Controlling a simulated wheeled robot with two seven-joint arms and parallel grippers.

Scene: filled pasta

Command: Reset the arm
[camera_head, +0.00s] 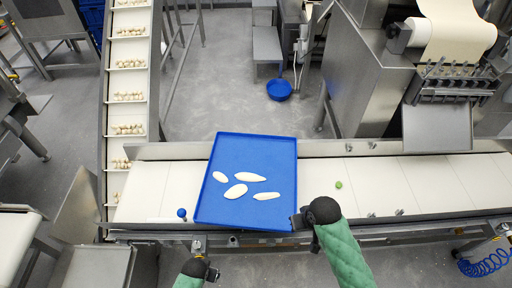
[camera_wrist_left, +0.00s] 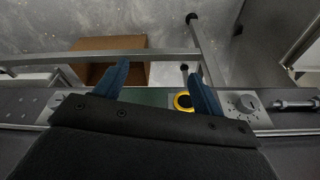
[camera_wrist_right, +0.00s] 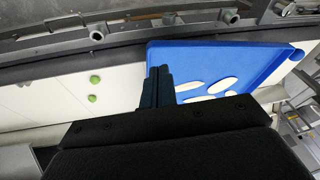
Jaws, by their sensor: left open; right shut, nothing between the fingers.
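My right gripper (camera_head: 299,219) is at the lower right corner of the blue tray (camera_head: 205,205). In the right wrist view its fingers (camera_wrist_right: 160,84) are shut with nothing between them, beside the edge of the blue tray (camera_wrist_right: 262,58). I cannot tell whether they touch it. My left gripper (camera_head: 211,273) is low in the head view, in front of the conveyor's near edge. In the left wrist view its fingers (camera_wrist_left: 158,85) are open and empty, above a panel with a yellow ring (camera_wrist_left: 183,102).
Several pale flat pieces (camera_head: 237,191) lie in the tray, which rests on the white conveyor (camera_head: 400,185). A sloped conveyor (camera_head: 128,78) and a steel machine (camera_head: 365,75) stand behind.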

